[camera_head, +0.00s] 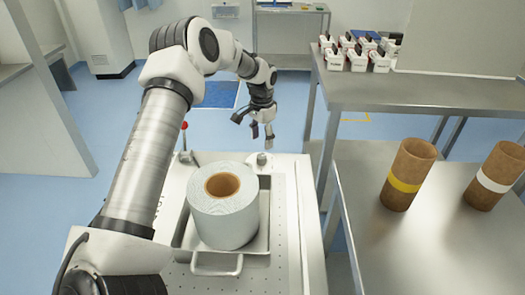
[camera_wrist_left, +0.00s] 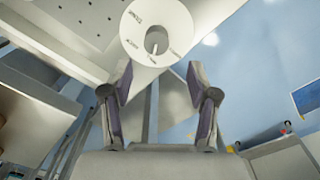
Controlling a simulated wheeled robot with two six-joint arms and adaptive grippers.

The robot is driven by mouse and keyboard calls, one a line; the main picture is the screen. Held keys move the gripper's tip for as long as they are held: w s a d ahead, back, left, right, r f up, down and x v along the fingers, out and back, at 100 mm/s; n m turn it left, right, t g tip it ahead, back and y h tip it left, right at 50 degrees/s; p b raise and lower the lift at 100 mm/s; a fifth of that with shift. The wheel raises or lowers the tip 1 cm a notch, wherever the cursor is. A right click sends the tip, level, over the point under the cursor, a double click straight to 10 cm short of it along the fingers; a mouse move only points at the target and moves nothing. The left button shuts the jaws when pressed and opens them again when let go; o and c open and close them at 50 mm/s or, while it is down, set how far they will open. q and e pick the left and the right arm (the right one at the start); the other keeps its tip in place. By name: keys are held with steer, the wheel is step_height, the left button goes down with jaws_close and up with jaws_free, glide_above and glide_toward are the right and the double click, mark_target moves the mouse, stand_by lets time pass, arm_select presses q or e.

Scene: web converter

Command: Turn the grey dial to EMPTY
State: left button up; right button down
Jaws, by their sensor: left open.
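The grey dial (camera_wrist_left: 156,42) shows in the left wrist view as a round knob with a slot-like mark, set in a white disc with small dark labels around it. The labels are too small to read surely. In the head view the dial (camera_head: 262,158) is a small pale round part at the back of the white machine top. My left gripper (camera_head: 262,130) hangs just above it, pointing down. In the left wrist view my left gripper (camera_wrist_left: 158,78) is open, its two fingers apart below the disc and not touching the dial. My right gripper is not in view.
A large white roll (camera_head: 225,208) with a brown core sits in a tray in front of the dial. A red-tipped lever (camera_head: 184,135) stands to the left. A steel table (camera_head: 360,235) at the right holds two brown tubes. White boxes (camera_head: 357,58) stand on a higher bench.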

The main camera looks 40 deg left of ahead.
mark_target(262, 156)
arm_select(q)
steer(key=shift+s+d+f, duration=0.25)
steer(key=shift+f, duration=0.25)
steer(key=shift+s+d+f, duration=0.2)
steer(key=shift+s+f, duration=0.05)
steer(key=shift+f, duration=0.25)
steer(key=f, duration=0.4)
steer(key=shift+w+a+f, duration=0.3)
steer(key=shift+f, duration=0.1)
steer(key=shift+s+d+r, duration=0.15)
steer(key=shift+r, duration=0.05)
steer(key=shift+f, duration=0.1)
jaws_close()
